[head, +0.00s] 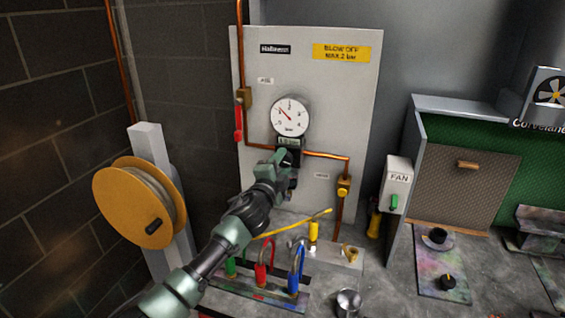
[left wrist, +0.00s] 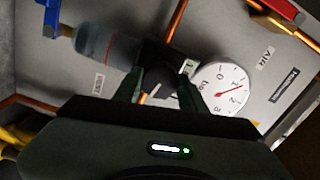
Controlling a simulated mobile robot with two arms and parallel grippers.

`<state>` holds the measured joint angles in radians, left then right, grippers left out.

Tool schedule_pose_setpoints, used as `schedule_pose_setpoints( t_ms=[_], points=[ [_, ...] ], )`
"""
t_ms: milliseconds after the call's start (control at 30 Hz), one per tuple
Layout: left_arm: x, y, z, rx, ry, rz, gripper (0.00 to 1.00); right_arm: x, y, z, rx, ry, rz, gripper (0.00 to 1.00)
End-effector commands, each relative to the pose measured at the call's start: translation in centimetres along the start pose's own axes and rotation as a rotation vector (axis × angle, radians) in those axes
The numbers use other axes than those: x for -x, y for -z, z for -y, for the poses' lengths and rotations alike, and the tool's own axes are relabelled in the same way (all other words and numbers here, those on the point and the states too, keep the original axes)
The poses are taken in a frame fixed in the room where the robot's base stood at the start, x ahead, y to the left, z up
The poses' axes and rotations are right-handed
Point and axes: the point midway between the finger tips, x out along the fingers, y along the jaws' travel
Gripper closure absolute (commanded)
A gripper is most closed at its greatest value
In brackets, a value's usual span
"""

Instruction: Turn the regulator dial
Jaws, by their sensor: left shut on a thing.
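The regulator (head: 289,143) is a dark block under the round white pressure gauge (head: 290,116) on the grey panel. The gauge also shows in the left wrist view (left wrist: 222,88), and its red needle points to the upper left in the head view. The regulator dial (left wrist: 158,78) is a dark knob between my left fingers in the left wrist view. My left gripper (head: 286,163) is shut on it, and hides most of it in the head view. A grey translucent cylinder (left wrist: 108,46) extends beside the knob. My right gripper is in neither view.
Copper pipes (head: 325,155) run along the panel (head: 350,95), with a red-handled valve (head: 239,122) on the left. A hose reel (head: 140,202) stands at left. Red, green and blue hose loops (head: 296,268) stand below my left arm. A fan switch box (head: 397,185) is at right.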

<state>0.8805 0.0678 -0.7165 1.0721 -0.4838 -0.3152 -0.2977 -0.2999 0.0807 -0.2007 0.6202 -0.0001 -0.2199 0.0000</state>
Motion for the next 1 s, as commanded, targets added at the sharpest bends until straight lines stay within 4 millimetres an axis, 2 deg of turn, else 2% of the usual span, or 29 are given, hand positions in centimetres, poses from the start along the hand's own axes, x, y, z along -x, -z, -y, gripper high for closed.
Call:
schedule_pose_setpoints(
  t_ms=[1000],
  points=[
    [0.1,-0.1,-0.2,-0.967,-0.009,-0.026,0.99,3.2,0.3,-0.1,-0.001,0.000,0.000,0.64]
  ],
)
